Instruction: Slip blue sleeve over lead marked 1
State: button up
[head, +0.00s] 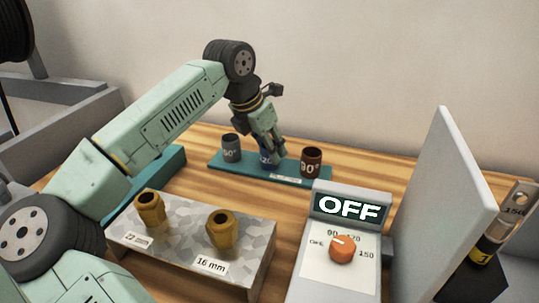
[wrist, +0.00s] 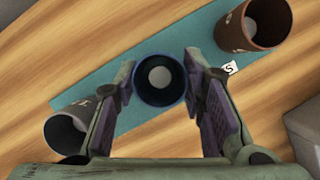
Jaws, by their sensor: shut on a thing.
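The blue sleeve (head: 266,159) stands upright on a teal strip (head: 225,165) on the table, between a grey sleeve and a brown sleeve. My gripper (head: 268,144) reaches down over it and hides its upper part in the head view. In the wrist view the blue sleeve (wrist: 160,100) shows from above as a ring, between the fingers of my gripper (wrist: 162,92), which is shut on it. The lead marked 1 (head: 487,248) is at the far right, dark with a yellow band and a metal lug (head: 517,208) on top. Its lower part is partly hidden by a grey panel.
A grey upright panel (head: 437,200) stands between the strip and the lead. A control box reading OFF (head: 349,207) with an orange knob and a block (head: 185,245) with two brass nuts are in front.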

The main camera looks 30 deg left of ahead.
jog(key=shift+c, duration=0.8)
jog(key=shift+r, duration=0.1)
jog(key=shift+r, duration=0.3)
notch_tip(320, 180, up, 14)
jog(key=p, duration=0.2)
jog(key=shift+f, duration=0.15)
